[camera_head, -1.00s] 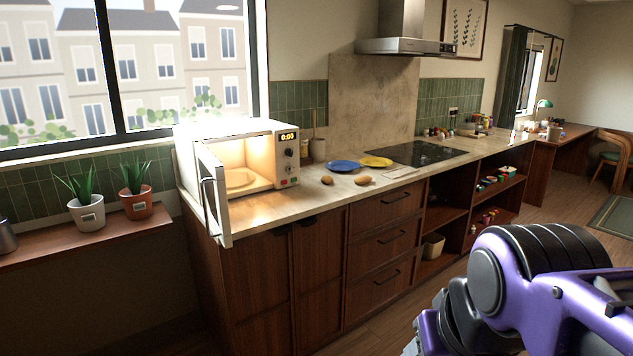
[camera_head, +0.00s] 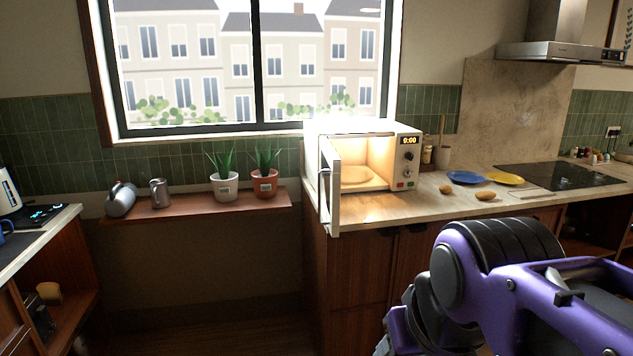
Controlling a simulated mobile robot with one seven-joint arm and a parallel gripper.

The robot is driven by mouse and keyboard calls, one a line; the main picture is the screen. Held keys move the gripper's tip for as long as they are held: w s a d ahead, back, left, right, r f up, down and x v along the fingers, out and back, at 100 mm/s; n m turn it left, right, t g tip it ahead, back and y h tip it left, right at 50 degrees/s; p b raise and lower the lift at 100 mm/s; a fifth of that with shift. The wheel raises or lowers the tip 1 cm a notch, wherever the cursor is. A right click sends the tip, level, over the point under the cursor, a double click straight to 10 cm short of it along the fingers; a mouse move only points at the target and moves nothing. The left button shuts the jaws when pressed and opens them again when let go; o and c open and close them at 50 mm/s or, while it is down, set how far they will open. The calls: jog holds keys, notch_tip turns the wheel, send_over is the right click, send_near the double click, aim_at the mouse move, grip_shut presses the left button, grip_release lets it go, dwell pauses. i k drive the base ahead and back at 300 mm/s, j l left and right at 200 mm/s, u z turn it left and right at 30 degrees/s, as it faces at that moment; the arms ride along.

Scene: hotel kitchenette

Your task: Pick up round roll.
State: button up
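Two small brown bread rolls lie on the counter to the right of the microwave. The left one (camera_head: 446,189) looks rounder and smaller. The right one (camera_head: 485,196) looks longer. Both lie in front of a blue plate (camera_head: 466,177) and a yellow plate (camera_head: 502,178), apart from them. My purple and black arm fills the lower right of the view, in front of the counter's cabinets. My gripper's fingers cannot be made out at the bottom edge, so its opening and anything in it are hidden.
The microwave (camera_head: 406,171) stands lit with its door (camera_head: 330,187) open toward me, jutting past the counter's front edge. A dark cooktop (camera_head: 557,176) lies right of the plates. A low shelf (camera_head: 190,207) holds two potted plants, a kettle and a jug. The floor at centre left is clear.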

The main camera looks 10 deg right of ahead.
aim_at(445, 189)
jog(key=i+l+u, duration=0.15)
jog(key=l+u, duration=0.2)
jog(key=i+l+u, duration=0.15)
jog(key=l+u, duration=0.15)
jog(key=i+l+u, duration=0.2)
jog(key=l, duration=0.2)
jog(key=l+u, duration=0.15)
jog(key=l, duration=0.2)
jog(key=i+l+u, duration=0.15)
jog(key=l, duration=1.05)
jog(key=l+u, duration=0.1)
jog(key=l, duration=1.15)
jog(key=k+j, duration=0.1)
jog(key=i+l, duration=0.1)
jog(key=l, duration=0.45)
jog(key=i, duration=0.05)
